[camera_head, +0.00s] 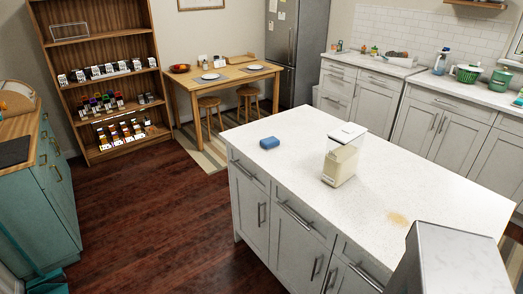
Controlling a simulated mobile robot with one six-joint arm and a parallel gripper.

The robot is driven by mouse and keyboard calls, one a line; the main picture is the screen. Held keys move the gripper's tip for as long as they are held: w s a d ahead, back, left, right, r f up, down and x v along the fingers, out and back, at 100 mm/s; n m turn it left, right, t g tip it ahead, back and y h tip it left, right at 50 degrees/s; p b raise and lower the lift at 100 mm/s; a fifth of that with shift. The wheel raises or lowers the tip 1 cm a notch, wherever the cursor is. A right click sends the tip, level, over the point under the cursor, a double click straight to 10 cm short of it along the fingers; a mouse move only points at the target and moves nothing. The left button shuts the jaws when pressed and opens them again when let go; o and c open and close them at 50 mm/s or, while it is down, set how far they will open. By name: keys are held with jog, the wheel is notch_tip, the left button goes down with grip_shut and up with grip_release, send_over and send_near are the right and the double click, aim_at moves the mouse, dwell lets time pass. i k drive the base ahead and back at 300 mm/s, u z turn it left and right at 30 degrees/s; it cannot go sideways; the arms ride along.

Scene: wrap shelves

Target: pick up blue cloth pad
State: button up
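A small blue pad (269,142) lies flat on the white island countertop (300,205), near its far left corner. It looks like the blue cloth pad, though its texture is too small to tell. Nothing touches it, and the counter around it is bare. My gripper is not in view.
A clear container with a white lid (343,155) stands on the island, right of the pad. A grey block-like shape (448,262) covers the lower right. Open wooden floor (150,215) lies left of the island.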

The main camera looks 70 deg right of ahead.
aim_at(270, 142)
jog(key=z, duration=0.15)
jog(key=i, duration=0.95)
jog(key=u, duration=0.05)
